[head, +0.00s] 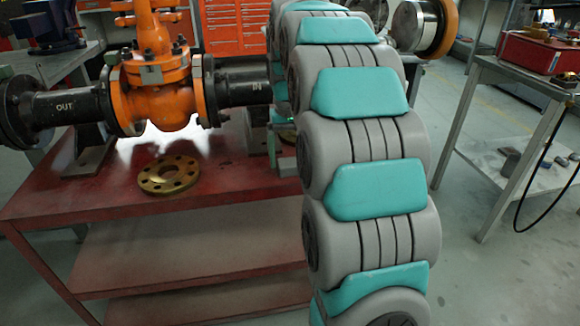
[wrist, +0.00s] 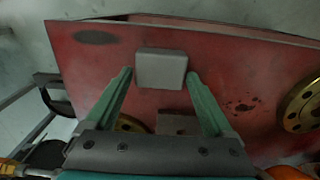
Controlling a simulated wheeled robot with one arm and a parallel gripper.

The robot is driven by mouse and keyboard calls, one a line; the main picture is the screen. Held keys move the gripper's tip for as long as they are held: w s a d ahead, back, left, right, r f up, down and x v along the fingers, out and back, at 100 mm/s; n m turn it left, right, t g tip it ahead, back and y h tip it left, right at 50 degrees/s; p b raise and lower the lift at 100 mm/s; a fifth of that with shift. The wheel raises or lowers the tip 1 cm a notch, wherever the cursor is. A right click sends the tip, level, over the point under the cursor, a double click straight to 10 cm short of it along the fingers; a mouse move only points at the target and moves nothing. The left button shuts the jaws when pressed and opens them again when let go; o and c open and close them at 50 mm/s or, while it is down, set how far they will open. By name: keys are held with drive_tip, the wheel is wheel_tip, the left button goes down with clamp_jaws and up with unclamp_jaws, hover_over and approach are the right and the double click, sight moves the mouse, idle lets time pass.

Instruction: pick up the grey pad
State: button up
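The grey pad (wrist: 162,69) is a small block with rounded edges on the red table top (wrist: 230,75). In the wrist view it lies just ahead of and between the fingertips of my gripper (wrist: 159,74). The two green fingers are spread wide, one on each side of the pad's near edge, with nothing held. I cannot tell whether the tips touch the pad or how high they are above the table. In the head view my own arm covers most of that end of the table, and I cannot make out the pad there.
An orange gate valve (head: 150,85) with black pipe ends stands on the red table. A brass flange (head: 168,174) lies in front of it; brass flanges also show in the wrist view (wrist: 303,104). A grey metal table (head: 510,72) stands to the right.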

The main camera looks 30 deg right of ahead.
sight(289, 160)
drive_tip(key=c, duration=1)
drive_tip(key=shift+r, duration=0.1)
drive_tip(key=shift+r, duration=1.6)
drive_tip(key=s+a, duration=0.3)
drive_tip(key=s, duration=0.1)
drive_tip(key=s+a+r+b, duration=0.1)
drive_tip(key=s+a, duration=0.2)
drive_tip(key=s, duration=0.2)
drive_tip(key=s+a+b, duration=0.1)
drive_tip(key=s+a, duration=0.2)
drive_tip(key=s, duration=0.1)
drive_tip(key=shift+s+r, duration=0.15)
drive_tip(key=shift+r, duration=0.2)
drive_tip(key=o, duration=0.8)
drive_tip(key=c, duration=0.6)
drive_tip(key=shift+c, duration=0.3)
